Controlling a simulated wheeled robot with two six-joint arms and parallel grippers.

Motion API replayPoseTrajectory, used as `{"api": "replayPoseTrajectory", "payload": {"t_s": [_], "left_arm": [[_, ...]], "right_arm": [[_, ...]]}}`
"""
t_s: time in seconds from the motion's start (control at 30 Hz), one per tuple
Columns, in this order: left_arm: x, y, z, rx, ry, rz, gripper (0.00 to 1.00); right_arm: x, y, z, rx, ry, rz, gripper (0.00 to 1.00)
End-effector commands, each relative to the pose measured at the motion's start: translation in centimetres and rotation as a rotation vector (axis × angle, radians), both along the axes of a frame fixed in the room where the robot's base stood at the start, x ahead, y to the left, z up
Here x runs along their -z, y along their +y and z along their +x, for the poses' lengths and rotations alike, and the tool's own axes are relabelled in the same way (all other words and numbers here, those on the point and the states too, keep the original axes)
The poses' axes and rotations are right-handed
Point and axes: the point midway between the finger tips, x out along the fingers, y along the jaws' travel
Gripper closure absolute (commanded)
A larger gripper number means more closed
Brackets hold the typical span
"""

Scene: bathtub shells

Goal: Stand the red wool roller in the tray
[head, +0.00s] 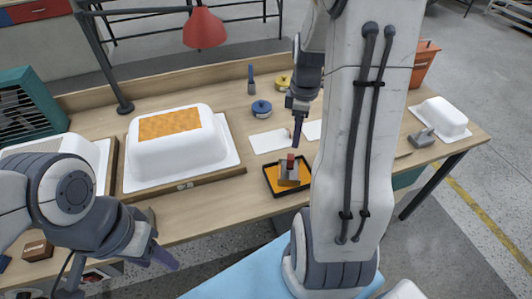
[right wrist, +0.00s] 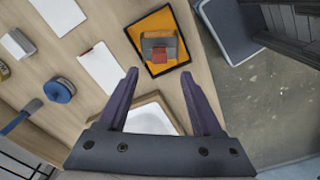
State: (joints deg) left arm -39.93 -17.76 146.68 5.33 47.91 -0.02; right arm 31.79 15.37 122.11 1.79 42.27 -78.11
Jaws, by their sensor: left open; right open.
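The black tray (head: 304,189) with an orange-yellow floor lies near the table's front edge, and it also shows in the right wrist view (right wrist: 187,50). A grey block-like piece (head: 288,177) stands in it. A small red part, seemingly the red wool roller (head: 291,158), shows at this piece's top in the head view and over its edge in the right wrist view (right wrist: 161,55). I cannot tell how they join. My right gripper (head: 298,127) is open and empty above the tray, fingers down. My left gripper (head: 120,272) is open and empty at lower left, away from the tray.
A large white tub shell (head: 175,155) stands on a wooden-edged board left of the tray. White sheets (head: 270,141), a blue round tin (head: 261,109) and a yellow one (head: 283,82) lie behind. A red lamp (head: 204,28) hangs above. A small white shell (head: 440,117) stands at right.

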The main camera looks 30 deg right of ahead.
Motion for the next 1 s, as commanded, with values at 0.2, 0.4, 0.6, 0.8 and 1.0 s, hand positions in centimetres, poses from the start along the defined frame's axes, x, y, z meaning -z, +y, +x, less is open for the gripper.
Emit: {"api": "replayPoseTrajectory", "payload": {"t_s": [0.2, 0.4, 0.6, 0.8, 1.0], "left_arm": [[0.0, 0.0, 0.0, 0.0, 0.0, 0.0, 0.5], [0.0, 0.0, 0.0, 0.0, 0.0, 0.0, 0.5], [0.0, 0.0, 0.0, 0.0, 0.0, 0.0, 0.5], [0.0, 0.0, 0.0, 0.0, 0.0, 0.0, 0.5], [0.0, 0.0, 0.0, 0.0, 0.0, 0.0, 0.5]], "right_arm": [[-0.5, 1.7, 0.4, -0.002, -0.004, 0.001, 0.33], [-2.6, 12.3, 0.6, 0.015, -0.015, 0.014, 0.33], [-4.5, 23.9, -4.6, 0.059, -0.013, 0.041, 0.33], [-5.2, 29.9, -11.6, 0.106, 0.005, 0.066, 0.33], [-5.3, 31.4, -15.3, 0.139, 0.02, 0.075, 0.33]]}}
